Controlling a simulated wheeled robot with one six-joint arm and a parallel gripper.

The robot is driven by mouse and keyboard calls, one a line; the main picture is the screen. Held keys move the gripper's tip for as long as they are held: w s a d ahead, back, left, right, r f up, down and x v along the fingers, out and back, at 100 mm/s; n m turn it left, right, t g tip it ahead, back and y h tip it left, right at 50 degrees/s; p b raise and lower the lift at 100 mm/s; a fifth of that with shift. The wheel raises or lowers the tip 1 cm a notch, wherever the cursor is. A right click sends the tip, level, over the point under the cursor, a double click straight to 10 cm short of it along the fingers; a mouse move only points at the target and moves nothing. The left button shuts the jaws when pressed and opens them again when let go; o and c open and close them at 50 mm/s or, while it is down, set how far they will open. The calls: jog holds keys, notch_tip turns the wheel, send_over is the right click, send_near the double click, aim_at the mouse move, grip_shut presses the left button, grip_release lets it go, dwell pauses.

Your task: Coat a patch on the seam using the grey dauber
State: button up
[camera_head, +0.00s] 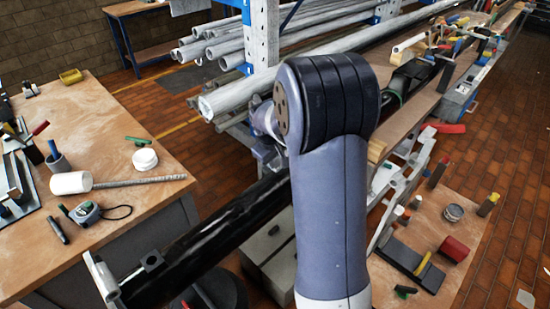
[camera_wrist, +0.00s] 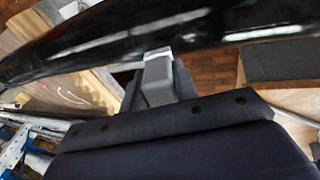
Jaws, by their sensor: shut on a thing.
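A glossy black mast (camera_head: 215,233) runs diagonally below my arm in the head view. It crosses the top of the wrist view (camera_wrist: 110,38) as a long dark tube. In the wrist view my gripper (camera_wrist: 160,85) is shut on the grey dauber (camera_wrist: 157,82), a blocky grey piece with a pale tip. The pale tip meets the lower edge of the mast in the picture; I cannot tell whether it touches. In the head view my arm hides the gripper and dauber. I cannot make out the seam or any coated patch.
A wooden bench (camera_head: 95,110) at left carries a white-headed tool (camera_head: 72,183), a tape measure (camera_head: 85,212) and a marker (camera_head: 56,230). Pale pipes (camera_head: 235,100) lie on a blue rack behind my arm. A low board (camera_head: 438,210) at right holds several small items.

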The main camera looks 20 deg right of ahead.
jog(key=shift+f+b, duration=0.6)
jog(key=shift+f, duration=0.15)
